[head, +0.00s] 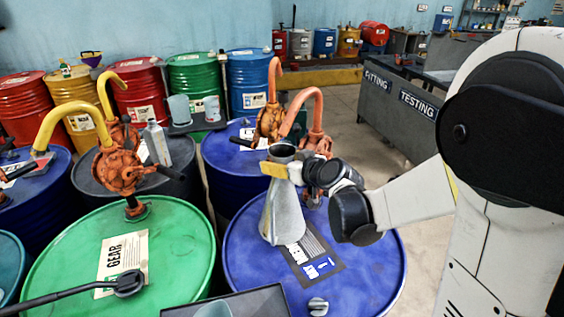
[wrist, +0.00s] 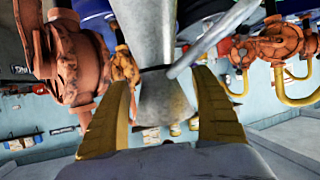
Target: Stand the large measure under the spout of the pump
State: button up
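The large measure (head: 283,217) is a grey metal cone with a narrow neck and dark open mouth. It stands upright over the front blue drum (head: 370,270); I cannot tell whether its base touches the lid. My gripper (head: 274,169) has its yellow fingers closed around the neck, and the wrist view shows the neck (wrist: 165,98) between both fingers. An orange pump (head: 316,143) rises behind the measure, and its curved spout (head: 305,94) comes down close to the mouth in the picture. Their exact alignment in depth is unclear.
A green drum (head: 180,250) stands to the left, with an orange pump and yellow spout (head: 65,112) behind it. A dark tray (head: 258,303) is at the bottom edge. A small grey cap (head: 318,306) lies on the front blue drum. Grey jugs (head: 180,108) stand farther back.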

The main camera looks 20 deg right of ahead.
jog(key=shift+r, duration=0.25)
jog(key=p+v, duration=0.3)
jog(key=v, duration=0.9)
jog(key=s+a+f+m+g+h, duration=0.1)
jog(key=s+g, duration=0.2)
jog(key=s, duration=0.6)
jog(key=s+a+m+g+h, duration=0.2)
jog(key=s+g, duration=0.1)
jog(key=s, duration=0.7)
jog(key=shift+f+h, duration=0.3)
jog(key=shift+f, duration=0.1)
jog(key=shift+f, duration=0.1)
